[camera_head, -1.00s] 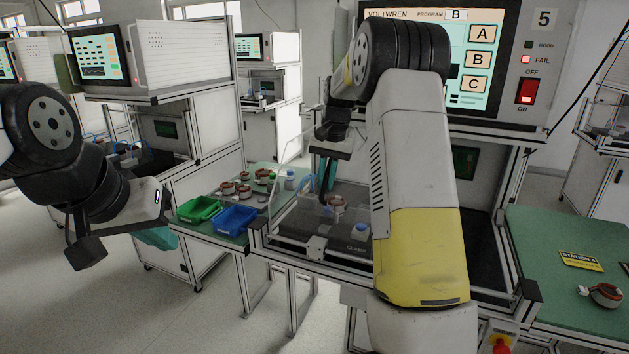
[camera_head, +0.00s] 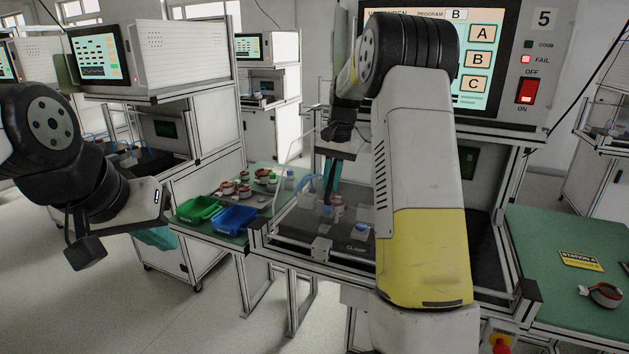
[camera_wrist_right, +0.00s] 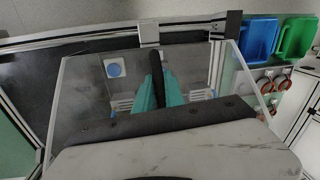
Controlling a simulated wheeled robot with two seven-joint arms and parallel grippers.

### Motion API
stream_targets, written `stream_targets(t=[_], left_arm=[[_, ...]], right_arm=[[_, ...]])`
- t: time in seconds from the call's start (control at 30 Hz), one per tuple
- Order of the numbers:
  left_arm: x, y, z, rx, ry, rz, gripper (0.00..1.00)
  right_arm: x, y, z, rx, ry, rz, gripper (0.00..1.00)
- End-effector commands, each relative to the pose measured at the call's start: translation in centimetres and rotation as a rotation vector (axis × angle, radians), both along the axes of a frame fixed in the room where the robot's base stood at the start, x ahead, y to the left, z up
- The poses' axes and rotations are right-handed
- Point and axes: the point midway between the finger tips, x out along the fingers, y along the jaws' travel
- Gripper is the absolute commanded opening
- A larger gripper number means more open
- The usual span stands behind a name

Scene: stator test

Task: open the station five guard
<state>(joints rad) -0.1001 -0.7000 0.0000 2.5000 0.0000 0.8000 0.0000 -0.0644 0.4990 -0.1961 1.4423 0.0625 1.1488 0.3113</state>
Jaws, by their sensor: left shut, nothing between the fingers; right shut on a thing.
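Station five, marked by a 5 on its panel (camera_head: 544,19), stands in front of me. Its guard is a clear, pale-edged cover; its sheet shows in the right wrist view (camera_wrist_right: 85,100), and its edges are faint in the head view. My right gripper (camera_head: 331,188) reaches down at the guard. In the right wrist view its teal fingers (camera_wrist_right: 158,97) are shut on a slim black piece (camera_wrist_right: 156,66), apparently the guard's handle. How far the guard stands open is unclear. My left gripper (camera_head: 84,250) hangs shut and empty at the left, away from the station.
Green (camera_head: 199,209) and blue (camera_head: 234,219) bins and several copper-wound parts lie on the bench left of the station. A green side table (camera_head: 560,295) at right holds a yellow sign (camera_head: 580,260) and a copper part (camera_head: 606,295). The red FAIL lamp (camera_head: 525,60) is lit.

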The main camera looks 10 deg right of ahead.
Motion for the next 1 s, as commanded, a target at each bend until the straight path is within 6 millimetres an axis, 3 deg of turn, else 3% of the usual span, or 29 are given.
stream_targets(t=[0.27,0.7,1.0], left_arm=[[0.0,0.0,0.0,0.000,0.000,0.000,0.00],[0.0,0.0,0.0,0.000,0.000,0.000,0.00],[0.0,0.0,0.0,0.000,0.000,0.000,0.00]], right_arm=[[-4.2,-6.4,0.2,0.000,-0.001,-0.009,0.00],[-12.8,-19.0,0.1,-0.002,-0.001,-0.009,0.00],[-16.6,-24.7,0.1,-0.001,-0.001,-0.005,0.00]])
